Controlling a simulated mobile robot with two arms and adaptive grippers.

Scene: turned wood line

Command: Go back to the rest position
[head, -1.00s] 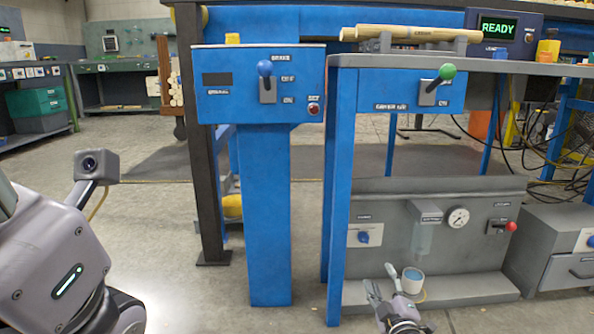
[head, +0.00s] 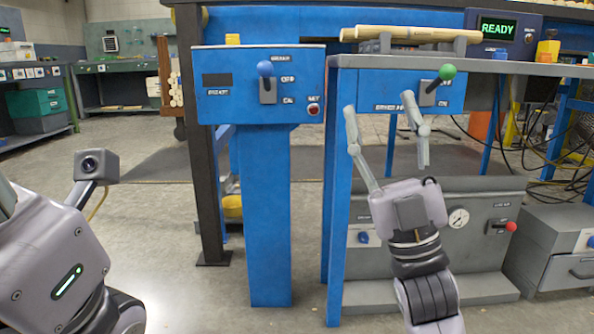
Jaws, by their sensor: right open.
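My right gripper (head: 379,112) is raised in front of the blue panel under the grey bench, its two grey fingers spread wide and pointing up. Nothing is between the fingers. One fingertip is near the blue bench leg, the other just below the green-knobbed lever (head: 437,85); I cannot tell whether it touches anything. The gripper body hides part of the grey pump unit behind it. My left gripper is out of view; only parts of my own body show at the lower left.
A blue control post (head: 264,210) with a blue-knobbed lever (head: 266,82) stands left of the grey bench (head: 560,70). Wooden rods (head: 410,34) lie on the bench. The grey unit (head: 480,193) with gauge and red-knobbed switch stands below. Floor at left centre is clear.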

